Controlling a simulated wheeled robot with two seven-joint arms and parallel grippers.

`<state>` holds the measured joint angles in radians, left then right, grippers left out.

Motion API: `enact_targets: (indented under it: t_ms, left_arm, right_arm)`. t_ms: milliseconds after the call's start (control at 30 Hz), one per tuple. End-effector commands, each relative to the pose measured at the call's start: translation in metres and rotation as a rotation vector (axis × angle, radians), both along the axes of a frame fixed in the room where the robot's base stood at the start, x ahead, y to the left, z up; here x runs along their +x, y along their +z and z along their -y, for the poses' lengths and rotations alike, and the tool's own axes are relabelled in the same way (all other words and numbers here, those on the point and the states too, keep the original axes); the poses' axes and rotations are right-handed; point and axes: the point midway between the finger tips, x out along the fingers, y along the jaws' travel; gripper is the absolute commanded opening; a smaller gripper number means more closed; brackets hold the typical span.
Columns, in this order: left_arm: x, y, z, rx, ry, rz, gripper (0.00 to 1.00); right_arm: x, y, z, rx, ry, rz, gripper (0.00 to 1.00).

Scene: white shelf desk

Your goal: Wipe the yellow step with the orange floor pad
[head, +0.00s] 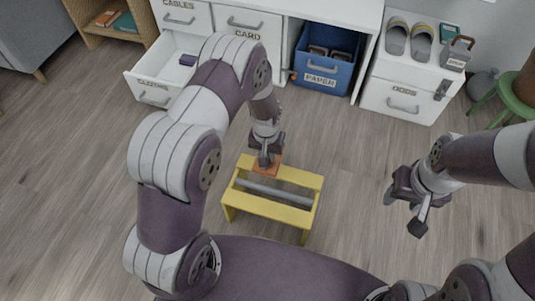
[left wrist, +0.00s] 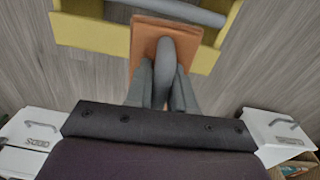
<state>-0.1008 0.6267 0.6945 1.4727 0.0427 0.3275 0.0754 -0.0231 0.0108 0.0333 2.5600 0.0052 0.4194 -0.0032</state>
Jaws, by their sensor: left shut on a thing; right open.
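The yellow step (head: 265,209) stands on the floor in front of me, with two yellow boards and a grey bar across the gap between them. My left gripper (head: 267,156) is above its far board, shut on the grey handle of the orange floor pad (head: 273,169). In the left wrist view the fingers (left wrist: 163,90) grip that handle, and the flat orange pad (left wrist: 146,38) overlaps the yellow step (left wrist: 92,32). I cannot tell whether the pad presses on the board. My right gripper (head: 406,213) is open and empty, to the right of the step.
An open drawer labelled cloths (head: 152,91) juts out at the back left. A blue paper bin (head: 322,75) sits in the desk bay. Slippers (head: 396,38) and a grey caddy (head: 457,54) stand on the right cabinet. Floor around the step is clear.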

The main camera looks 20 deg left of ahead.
Motion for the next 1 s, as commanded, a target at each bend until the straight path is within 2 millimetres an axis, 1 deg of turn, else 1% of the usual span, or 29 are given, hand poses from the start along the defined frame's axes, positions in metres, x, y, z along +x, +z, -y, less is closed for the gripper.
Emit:
enact_targets:
  t_ms: [33, 200, 567, 633, 667, 767, 800, 867, 900, 967, 1000]
  left_arm:
    - [0.001, 0.01, 0.0, 0.0, 0.0, 0.001, 0.0]
    - [0.002, 0.023, -0.001, 0.0, 0.0, 0.001, 0.0]
    - [0.002, 0.024, -0.001, 0.0, 0.0, 0.001, 0.0]
    - [0.003, 0.028, -0.002, 0.0, 0.0, 0.003, 0.0]
    - [0.005, 0.035, -0.002, -0.001, 0.0, 0.005, 0.0]
    - [0.016, 0.081, -0.01, -0.002, -0.002, 0.012, 0.0]
    - [0.019, 0.105, -0.014, -0.002, -0.003, 0.013, 0.0]
    - [0.023, 0.141, -0.021, -0.002, -0.006, 0.013, 0.0]
    - [0.024, 0.163, -0.025, -0.002, -0.007, 0.01, 0.0]
    - [0.025, 0.192, -0.032, -0.002, -0.009, 0.009, 0.0]
    - [0.025, 0.207, -0.035, -0.001, -0.012, 0.007, 0.0]
  right_arm:
    - [0.0, 0.009, 0.0, 0.0, 0.0, 0.0, 0.49]
    - [0.0, 0.022, 0.0, 0.0, 0.0, 0.0, 0.49]
    - [0.0, 0.023, 0.0, 0.0, 0.0, 0.0, 0.49]
    - [0.0, 0.025, 0.0, 0.0, 0.0, 0.0, 0.49]
    - [0.0, 0.027, 0.0, 0.0, 0.0, 0.0, 0.49]
    - [0.0, 0.043, 0.0, 0.0, 0.0, 0.0, 0.49]
    - [0.0, 0.05, 0.0, 0.0, 0.0, 0.0, 0.49]
    - [0.0, 0.06, 0.0, 0.0, 0.0, 0.0, 0.49]
    - [0.0, 0.065, 0.0, 0.0, 0.0, 0.0, 0.49]
    - [0.0, 0.072, 0.0, 0.0, 0.0, 0.0, 0.43]
    - [0.0, 0.075, 0.0, 0.0, 0.0, 0.0, 0.43]
